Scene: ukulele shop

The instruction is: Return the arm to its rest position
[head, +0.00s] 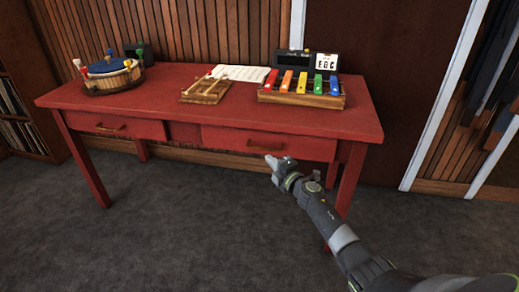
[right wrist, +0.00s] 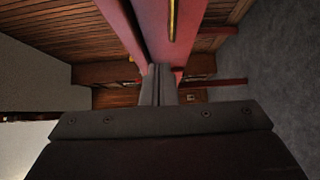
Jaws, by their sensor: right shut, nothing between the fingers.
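My right gripper (head: 270,161) is shut and empty. In the head view it is in front of the right drawer of the red table (head: 190,91), low and close to the drawer's lower edge; I cannot tell whether it touches. Its shut fingers also show in the right wrist view (right wrist: 157,85), with red table parts beyond them. The right drawer (head: 290,147) and the left drawer (head: 117,127) both look closed, each with a brass handle. My left gripper is not in view.
On the table stand a xylophone (head: 300,87) with coloured bars, a wooden tray with mallets (head: 207,89), a sheet of paper (head: 240,73) and a round wooden drum (head: 108,76). Open grey carpet (head: 180,230) lies in front. A shelf (head: 25,105) stands at left.

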